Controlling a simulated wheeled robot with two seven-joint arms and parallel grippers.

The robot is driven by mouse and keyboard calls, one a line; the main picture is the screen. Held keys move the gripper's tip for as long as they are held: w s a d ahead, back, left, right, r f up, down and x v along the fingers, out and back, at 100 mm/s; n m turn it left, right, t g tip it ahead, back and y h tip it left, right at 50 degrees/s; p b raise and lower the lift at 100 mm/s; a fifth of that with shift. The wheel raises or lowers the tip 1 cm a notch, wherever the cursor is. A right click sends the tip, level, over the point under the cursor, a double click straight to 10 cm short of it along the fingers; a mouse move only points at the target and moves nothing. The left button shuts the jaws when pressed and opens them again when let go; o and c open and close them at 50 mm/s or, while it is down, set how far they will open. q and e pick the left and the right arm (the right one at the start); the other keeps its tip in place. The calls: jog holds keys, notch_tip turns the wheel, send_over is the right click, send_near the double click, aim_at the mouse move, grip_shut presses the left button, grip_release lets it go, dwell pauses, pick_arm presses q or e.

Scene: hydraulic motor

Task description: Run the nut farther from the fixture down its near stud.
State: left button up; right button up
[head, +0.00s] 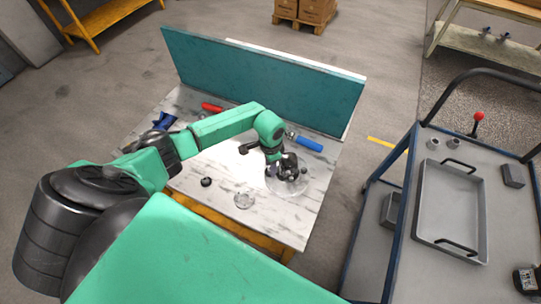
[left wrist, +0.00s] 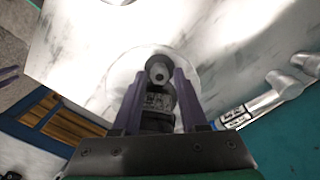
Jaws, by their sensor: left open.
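My left gripper (head: 284,172) reaches down over a dark hydraulic motor on the right part of the marble-topped table (head: 215,165). In the left wrist view the gripper (left wrist: 161,76) is open, its two purple fingers on either side of the dark motor body (left wrist: 157,102). A pale round disc (left wrist: 122,72) lies under the motor. I cannot tell the nuts and studs apart, nor whether the fingers touch anything. My right gripper is not in view.
A dark round part (head: 206,181) and a clear disc (head: 245,201) lie near the table's front. Red-handled (head: 212,107) and blue-handled (head: 308,145) tools lie by the teal back panel (head: 260,85). A cart with a grey tray (head: 450,210) stands right.

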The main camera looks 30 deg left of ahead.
pick_arm(q)
jog(key=shift+n, duration=0.9)
grip_shut()
jog(key=m, duration=0.3)
jog(key=m+b, duration=0.1)
jog(key=shift+f, duration=0.25)
jog(key=shift+r+m, duration=0.15)
jog(key=shift+m, duration=0.75)
